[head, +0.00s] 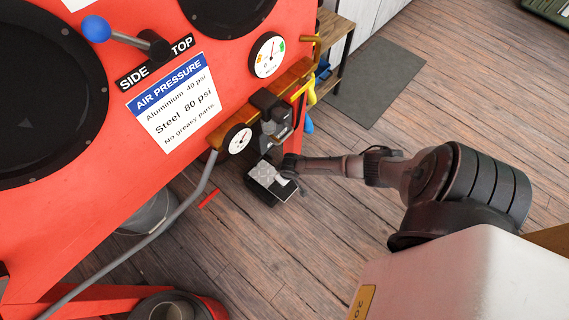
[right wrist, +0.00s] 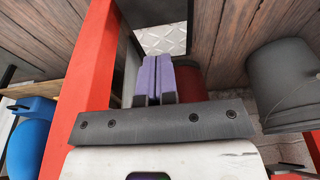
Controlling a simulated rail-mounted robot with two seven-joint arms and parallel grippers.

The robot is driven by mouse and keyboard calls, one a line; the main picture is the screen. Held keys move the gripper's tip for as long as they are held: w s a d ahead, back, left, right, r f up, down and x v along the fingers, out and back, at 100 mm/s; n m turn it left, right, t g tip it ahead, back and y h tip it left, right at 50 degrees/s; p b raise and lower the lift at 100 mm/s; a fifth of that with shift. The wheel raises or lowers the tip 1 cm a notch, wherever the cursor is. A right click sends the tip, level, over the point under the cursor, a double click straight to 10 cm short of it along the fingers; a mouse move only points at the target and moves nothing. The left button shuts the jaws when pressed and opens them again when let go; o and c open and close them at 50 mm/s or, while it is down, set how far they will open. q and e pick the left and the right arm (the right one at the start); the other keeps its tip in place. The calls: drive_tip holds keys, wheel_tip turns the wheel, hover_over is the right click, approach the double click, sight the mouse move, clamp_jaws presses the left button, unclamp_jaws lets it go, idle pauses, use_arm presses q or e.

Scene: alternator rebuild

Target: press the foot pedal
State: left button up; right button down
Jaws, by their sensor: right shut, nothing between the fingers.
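The foot pedal (head: 264,172) is a dark block with a pale metal tread plate, low beside the red cabinet. In the right wrist view its diamond-pattern plate (right wrist: 163,36) shows just beyond the fingertips. My right gripper (head: 284,180) reaches in from the right and overlaps the pedal's right side in the head view. Its two purple-grey fingers (right wrist: 155,78) are together with nothing between them, pointing at the plate. I cannot tell whether they touch it. My left gripper is not in view.
The red cabinet (head: 130,190) fills the left, with a pressure sign (head: 175,103), gauges and a grey hose (head: 160,228). A grey bucket (right wrist: 288,85) stands near the pedal. A blue object (right wrist: 30,140) is at lower left in the wrist view.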

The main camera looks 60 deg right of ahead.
drive_tip(key=b, duration=0.7)
hover_over(280, 187)
drive_tip(key=s, duration=0.1)
drive_tip(key=x, duration=0.3)
drive_tip(key=s+x, duration=0.1)
drive_tip(key=x, duration=0.2)
drive_tip(key=s+x, duration=0.1)
drive_tip(key=x, duration=0.2)
drive_tip(key=shift+a+f, duration=0.4)
drive_tip(key=shift+f, duration=0.05)
drive_tip(key=shift+s+f+b, duration=0.3)
drive_tip(key=shift+f+b, duration=0.4)
drive_tip(key=shift+f, duration=0.25)
drive_tip(key=shift+s, duration=0.1)
